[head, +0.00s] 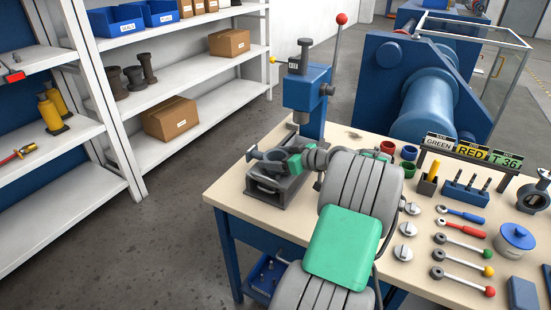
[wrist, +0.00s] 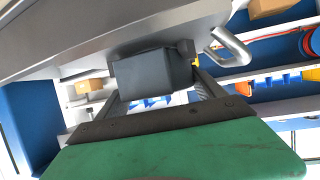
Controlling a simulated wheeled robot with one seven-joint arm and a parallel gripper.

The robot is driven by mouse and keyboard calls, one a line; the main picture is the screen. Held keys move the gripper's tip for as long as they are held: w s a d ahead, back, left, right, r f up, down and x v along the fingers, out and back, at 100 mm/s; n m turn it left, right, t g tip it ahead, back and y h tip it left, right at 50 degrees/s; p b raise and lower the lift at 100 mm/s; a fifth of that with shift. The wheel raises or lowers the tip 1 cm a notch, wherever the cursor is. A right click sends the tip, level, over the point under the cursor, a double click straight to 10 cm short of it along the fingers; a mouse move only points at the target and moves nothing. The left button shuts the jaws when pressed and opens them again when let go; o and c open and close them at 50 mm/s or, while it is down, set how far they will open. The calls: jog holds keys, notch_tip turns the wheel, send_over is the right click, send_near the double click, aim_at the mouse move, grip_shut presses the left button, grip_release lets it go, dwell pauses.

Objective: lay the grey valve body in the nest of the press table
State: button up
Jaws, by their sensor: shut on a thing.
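The grey valve body (head: 267,157) shows in the head view above the nest, at the front of the press. My gripper (head: 293,160) is shut on it from the right, and my arm hides part of the grip. The nest (head: 272,190) is a dark grey block on the table's left part. The valve body covers much of its top, and I cannot tell whether the two touch. In the wrist view a dark grey block-shaped part (wrist: 155,76) sits between my fingers, with a large grey surface above it.
The blue press (head: 313,103) with a red-knobbed lever stands behind the nest. Red, green and blue cups (head: 408,153) and several tools lie right of my arm. Another dark grey valve part (head: 535,197) is at the right edge. Shelves (head: 180,75) stand at left, across open floor.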

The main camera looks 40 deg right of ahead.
jog(key=o, duration=2.1)
jog(key=shift+f, duration=0.2)
jog(key=shift+c, duration=0.2)
jog(key=v, duration=0.8)
jog(key=shift+a, duration=0.1)
jog(key=shift+w, duration=0.1)
